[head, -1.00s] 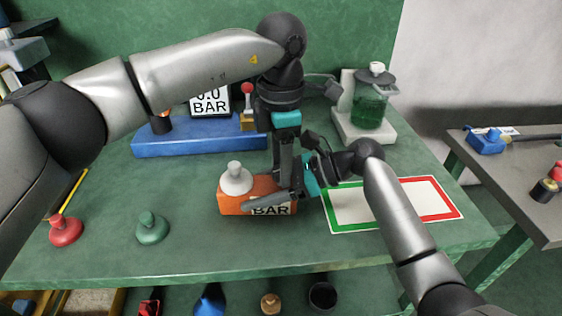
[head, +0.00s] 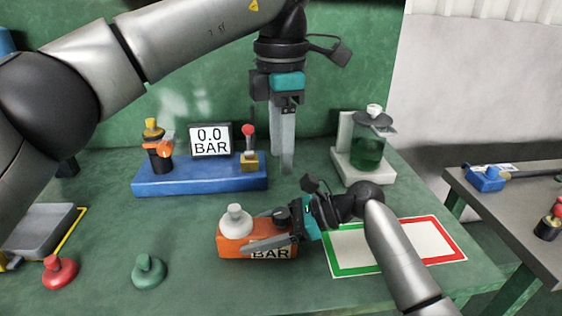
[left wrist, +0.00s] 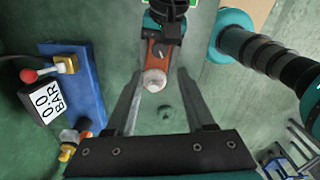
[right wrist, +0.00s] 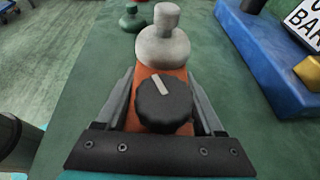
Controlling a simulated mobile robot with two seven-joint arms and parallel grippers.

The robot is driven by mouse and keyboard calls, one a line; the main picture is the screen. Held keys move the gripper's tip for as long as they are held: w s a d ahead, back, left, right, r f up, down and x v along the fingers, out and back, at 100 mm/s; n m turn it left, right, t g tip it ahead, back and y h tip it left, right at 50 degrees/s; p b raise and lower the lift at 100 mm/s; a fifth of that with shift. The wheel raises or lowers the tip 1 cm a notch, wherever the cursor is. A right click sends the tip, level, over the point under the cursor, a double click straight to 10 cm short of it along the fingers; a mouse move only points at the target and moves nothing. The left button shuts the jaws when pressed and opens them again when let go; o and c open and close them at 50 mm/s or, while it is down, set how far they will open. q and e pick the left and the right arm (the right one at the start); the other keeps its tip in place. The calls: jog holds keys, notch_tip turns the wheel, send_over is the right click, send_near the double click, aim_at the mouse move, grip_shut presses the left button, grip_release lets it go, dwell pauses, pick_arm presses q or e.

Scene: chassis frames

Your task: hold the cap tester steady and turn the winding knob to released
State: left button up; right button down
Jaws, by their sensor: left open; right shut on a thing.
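The orange cap tester (head: 232,248) stands on the green bench, its BAR label facing front and a pale grey cap (head: 236,220) on its left end. Its black winding knob (right wrist: 164,103) shows in the right wrist view, with a light pointer mark slanting a little up-left; I cannot read its setting. My right gripper (head: 254,232) is shut on the tester, its fingers along the two long sides. My left gripper (head: 284,168) is open and empty, pointing down, above and apart from the tester. In the left wrist view the tester (left wrist: 154,50) shows beyond its fingers.
A blue base (head: 200,180) at the back carries a 0.0 BAR display (head: 211,140) and a red-tipped lever (head: 248,140). A green jar (head: 368,150) stands back right. A green-and-red framed mat (head: 395,247) lies right. Red (head: 59,272) and green (head: 149,271) caps stand front left.

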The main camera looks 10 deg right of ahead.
aim_at(280, 212)
pick_arm(q)
jog(key=shift+o, duration=0.3)
jog(key=shift+o, duration=1.2)
jog(key=shift+m, duration=0.3)
notch_tip(280, 212, down, 12)
jog(key=m, duration=0.4)
jog(key=shift+a+m, duration=0.1)
jog(key=shift+m, duration=0.2)
jog(key=shift+c, duration=0.2)
grip_shut()
